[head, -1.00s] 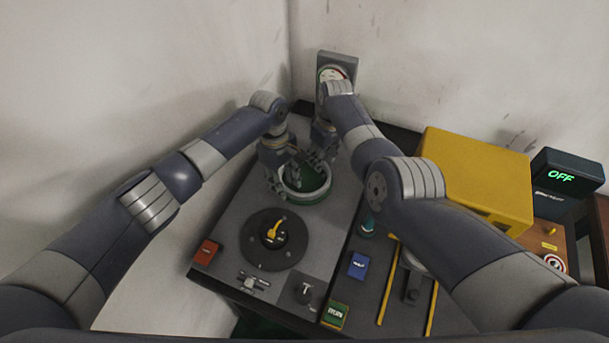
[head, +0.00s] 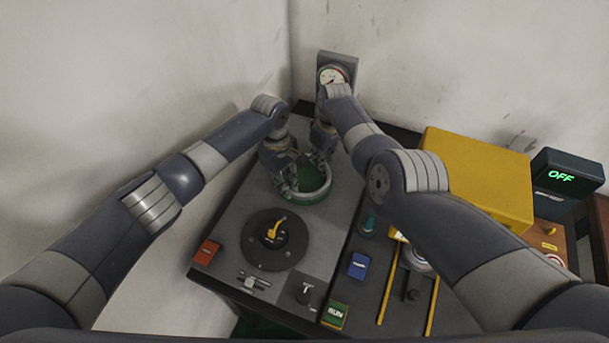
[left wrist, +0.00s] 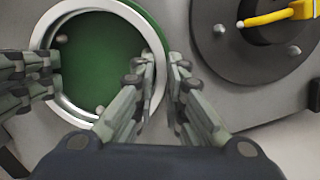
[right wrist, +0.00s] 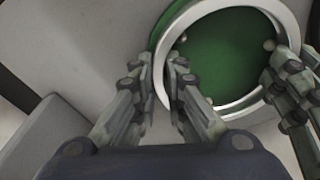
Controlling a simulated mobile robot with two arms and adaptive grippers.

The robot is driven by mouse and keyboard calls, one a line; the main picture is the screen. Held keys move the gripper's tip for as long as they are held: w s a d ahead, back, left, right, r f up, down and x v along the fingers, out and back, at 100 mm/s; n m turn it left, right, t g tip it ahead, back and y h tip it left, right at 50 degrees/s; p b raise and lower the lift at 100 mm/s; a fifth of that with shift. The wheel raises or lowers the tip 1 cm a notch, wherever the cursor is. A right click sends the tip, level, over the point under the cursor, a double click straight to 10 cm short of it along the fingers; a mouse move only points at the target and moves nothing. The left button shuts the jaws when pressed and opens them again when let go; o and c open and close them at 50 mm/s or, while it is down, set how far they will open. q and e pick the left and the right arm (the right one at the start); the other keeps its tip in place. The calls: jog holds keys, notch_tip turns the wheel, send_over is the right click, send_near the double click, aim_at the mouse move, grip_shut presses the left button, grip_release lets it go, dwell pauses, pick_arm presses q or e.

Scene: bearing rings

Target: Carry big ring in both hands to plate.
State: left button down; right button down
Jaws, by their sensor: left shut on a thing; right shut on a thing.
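The big ring (head: 328,183) is a silver-grey band around a green round surface (head: 313,181) with small pegs, toward the back of the grey bench. My left gripper (head: 290,186) is shut on the ring's near-left wall. My right gripper (head: 322,158) is shut on its far wall. The ring also shows in the left wrist view (left wrist: 42,37) and the right wrist view (right wrist: 238,106). I cannot tell whether it rests or is slightly raised. A dark round plate (head: 254,252) with a yellow-handled centre piece (head: 272,231) lies nearer me.
A red block (head: 207,252), a small slide fixture (head: 252,282) and a black knob (head: 303,292) sit along the near edge. Blue (head: 358,265) and green RUN (head: 335,314) blocks, a yellow box (head: 475,180) and yellow rails stand right. A gauge (head: 335,76) and walls are behind.

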pick_arm(q)
jog(key=shift+w+a+r, duration=0.1)
jog(key=shift+w+a, duration=0.05)
pick_arm(e)
jog(key=shift+d+r, duration=0.1)
jog(key=shift+r, duration=0.05)
